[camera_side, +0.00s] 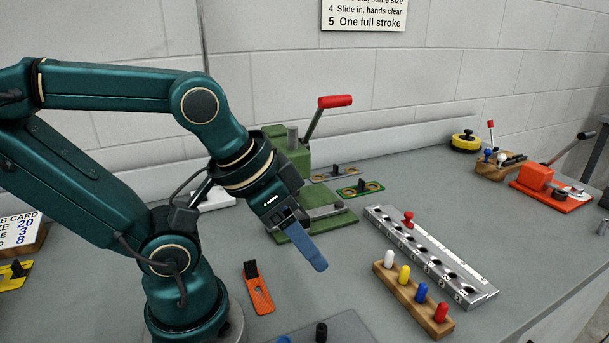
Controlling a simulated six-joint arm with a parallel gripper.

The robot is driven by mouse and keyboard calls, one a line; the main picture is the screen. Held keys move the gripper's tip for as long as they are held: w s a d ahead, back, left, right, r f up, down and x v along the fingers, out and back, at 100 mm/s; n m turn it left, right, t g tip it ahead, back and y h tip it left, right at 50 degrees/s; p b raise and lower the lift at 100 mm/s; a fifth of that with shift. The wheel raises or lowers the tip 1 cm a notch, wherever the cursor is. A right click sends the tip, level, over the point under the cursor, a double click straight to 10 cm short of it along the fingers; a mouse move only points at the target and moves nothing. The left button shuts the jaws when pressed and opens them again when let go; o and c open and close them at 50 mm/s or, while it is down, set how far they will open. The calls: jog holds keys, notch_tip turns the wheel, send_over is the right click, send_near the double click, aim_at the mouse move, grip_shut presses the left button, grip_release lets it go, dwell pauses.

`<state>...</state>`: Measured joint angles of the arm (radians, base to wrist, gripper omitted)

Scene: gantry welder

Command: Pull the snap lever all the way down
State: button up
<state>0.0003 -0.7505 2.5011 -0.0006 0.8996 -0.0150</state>
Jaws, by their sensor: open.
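A green bench press (284,150) stands behind my gripper near the back wall. Its lever (318,118) slants up and to the right and ends in a red grip (335,101); it is raised. My gripper (310,250) is in front of the press's base, well below and in front of the red grip, and apart from the lever. It points down and right, with one blue finger clearly showing. It is open, with nothing seen in it. My wrist hides part of the press.
A numbered metal rail (430,260) with a red knob and a wooden block (410,295) of coloured pegs lie to the right. An orange tool (258,288) lies in front. A red press (545,187) stands far right. Green and grey plates (360,188) lie beside the green press.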

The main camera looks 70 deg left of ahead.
jog(key=shift+s+a+f+n, duration=0.15)
jog(key=shift+s+a+n, duration=0.05)
jog(key=shift+s+n, duration=0.1)
jog(key=c, duration=0.5)
jog(key=w+a+r+n+y, duration=0.1)
jog(key=a+r+y, duration=0.1)
jog(key=a+r, duration=0.1)
jog(key=w+a+r+n+y, duration=0.2)
jog(key=a+r, duration=0.1)
jog(key=r, duration=0.1)
jog(key=w+a+r+n+y, duration=0.1)
jog(key=a+r, duration=0.2)
jog(key=a, duration=0.1)
jog(key=shift+w+r+n+y, duration=0.15)
jog(key=shift+r+n+y, duration=0.15)
jog(key=shift+y, duration=0.1)
grip_shut()
jog(key=w+a+r+n+g+y, duration=0.2)
jog(key=w+a+r+n+y, duration=0.45)
jog(key=r, duration=0.35)
jog(key=w+d+n+g+y, duration=0.2)
jog(key=w+n+g+y, duration=0.1)
jog(key=w+n, duration=0.3)
jog(key=shift+w+f+g, duration=0.3)
jog(key=shift+w, duration=0.25)
